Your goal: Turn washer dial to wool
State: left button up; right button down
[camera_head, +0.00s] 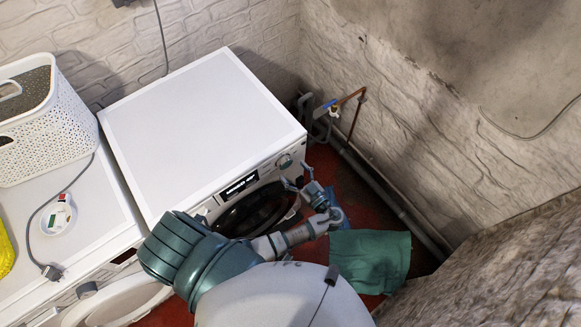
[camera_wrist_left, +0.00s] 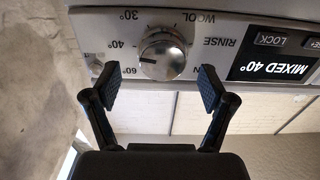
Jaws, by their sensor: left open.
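The washer (camera_head: 200,120) is a white front-loader with a dark round door. Its silver dial (camera_head: 285,161) is at the right end of the front panel. In the left wrist view the round dial (camera_wrist_left: 160,55) has labels around it, including WOOL (camera_wrist_left: 198,18), RINSE and 40°. The display (camera_wrist_left: 275,66) reads MIXED 40°. My left gripper (camera_head: 303,180) is in front of the panel, just below the dial. In the left wrist view its open fingers (camera_wrist_left: 157,88) are spread to either side of the dial's lower edge, with nothing between them. My right gripper is not in view.
A second white appliance (camera_head: 85,225) stands at the left with a white basket (camera_head: 45,125) on top. A green cloth (camera_head: 370,260) is low at the right. Pipes (camera_head: 375,180) run along the stone wall right of the washer.

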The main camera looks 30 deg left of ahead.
aim_at(286, 166)
pick_arm(q)
jog(key=shift+s+x, duration=0.1)
jog(key=shift+x, duration=0.7)
jog(key=shift+s+x, duration=0.15)
jog(key=shift+x, duration=0.6)
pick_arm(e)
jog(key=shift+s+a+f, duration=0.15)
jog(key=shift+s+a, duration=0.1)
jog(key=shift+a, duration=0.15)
pick_arm(q)
jog(key=shift+d, duration=0.4)
jog(key=c, duration=1.2)
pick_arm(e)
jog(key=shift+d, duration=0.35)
pick_arm(q)
jog(key=shift+a, duration=0.2)
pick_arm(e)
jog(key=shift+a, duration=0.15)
